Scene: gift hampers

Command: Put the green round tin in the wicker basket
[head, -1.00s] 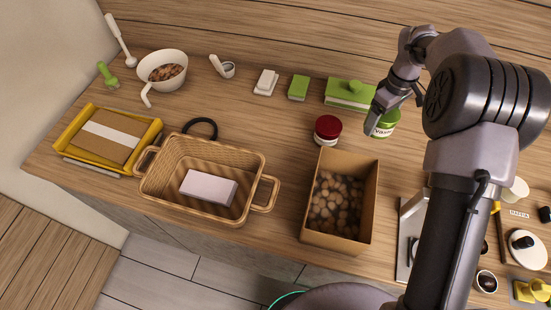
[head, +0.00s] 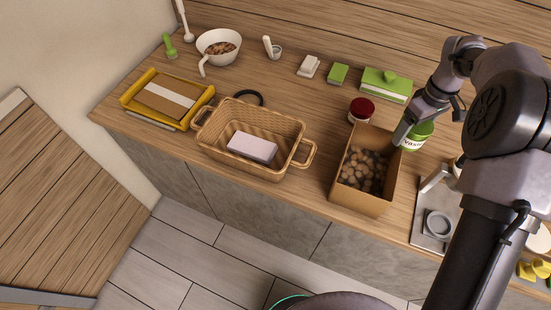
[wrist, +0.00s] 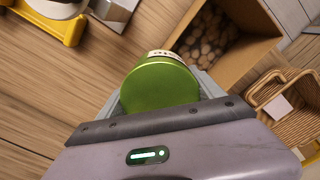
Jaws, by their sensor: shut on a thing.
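The green round tin (head: 417,135) has a green lid and a white label with dark lettering. My gripper (head: 406,124) is shut on it, beside the back right of the cardboard box. In the wrist view the tin's round green lid (wrist: 160,87) sits between my fingers. I cannot tell how high the tin is above the counter. The wicker basket (head: 292,172) stands left of the box with a pale lilac block (head: 252,147) inside. Part of the basket also shows at the right of the wrist view (wrist: 262,97).
The open cardboard box (head: 357,202) of brown round pieces stands between tin and basket. A red-lidded jar (head: 361,109) and a green-and-white box (head: 386,84) are behind it. A yellow tray (head: 131,99) lies left of the basket. A metal stand (head: 430,222) is at the right.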

